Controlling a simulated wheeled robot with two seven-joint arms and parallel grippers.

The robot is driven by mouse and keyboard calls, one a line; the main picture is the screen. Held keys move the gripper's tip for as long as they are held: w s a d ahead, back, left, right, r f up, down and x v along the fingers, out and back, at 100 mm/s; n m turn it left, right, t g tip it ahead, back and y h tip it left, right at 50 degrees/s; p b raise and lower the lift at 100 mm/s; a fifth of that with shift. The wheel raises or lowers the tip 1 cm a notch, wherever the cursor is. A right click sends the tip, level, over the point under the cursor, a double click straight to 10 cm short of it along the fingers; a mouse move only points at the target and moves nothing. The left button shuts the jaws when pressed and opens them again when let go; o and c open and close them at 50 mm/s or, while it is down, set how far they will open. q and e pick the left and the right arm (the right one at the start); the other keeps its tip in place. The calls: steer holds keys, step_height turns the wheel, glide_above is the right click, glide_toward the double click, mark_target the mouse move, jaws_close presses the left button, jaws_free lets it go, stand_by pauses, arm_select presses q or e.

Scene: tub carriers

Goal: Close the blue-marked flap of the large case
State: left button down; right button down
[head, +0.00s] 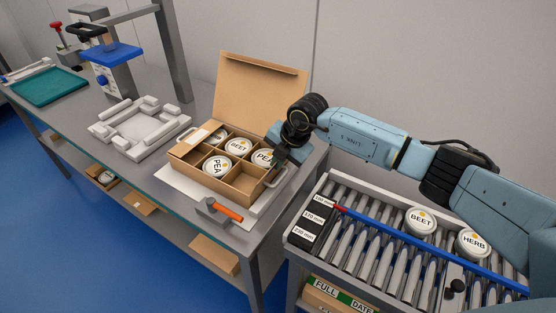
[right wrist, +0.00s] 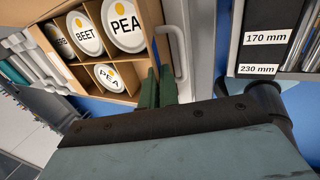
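The large case (head: 240,187) is a cardboard box on the bench, with compartments holding white tubs marked PEA, BEET and a partly hidden label. A tall flap (head: 259,92) stands upright at its back. A smaller flap (head: 196,136) with a white label lies at the left side. My right gripper (head: 281,162) is at the case's right side, pointing down. In the right wrist view its green fingers (right wrist: 158,88) are together with nothing between them, beside the case's right wall (right wrist: 153,30). My left gripper is not in view.
A metal handle (head: 276,178) is close to my right gripper. An orange-handled tool (head: 225,210) lies in front of the case. A roller conveyor (head: 375,250) with BEET and HERB tubs is at right. A grey fixture (head: 140,127) stands left of the case.

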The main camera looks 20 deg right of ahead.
steer(key=shift+w+r, duration=0.1)
steer(key=shift+w+a+r+g+h, duration=0.15)
steer(key=shift+w+a+g+h, duration=0.1)
steer(key=shift+g+h, duration=0.2)
steer(key=shift+w+a+g+h, duration=0.1)
steer(key=shift+g+h, duration=0.15)
steer(key=shift+g, duration=0.1)
steer(key=shift+w+a+g+h+b, duration=0.2)
steer(key=shift+w+g+h+b, duration=0.1)
steer(key=shift+g+h+b, duration=0.25)
steer(key=shift+w+a+g+h+b, duration=0.4)
steer(key=shift+g+b, duration=0.3)
steer(key=shift+b, duration=1.35)
steer(key=shift+w+a+g+h+b, duration=0.15)
steer(key=shift+g+h+b, duration=0.4)
steer(key=shift+b, duration=1.45)
steer(key=shift+d, duration=0.1)
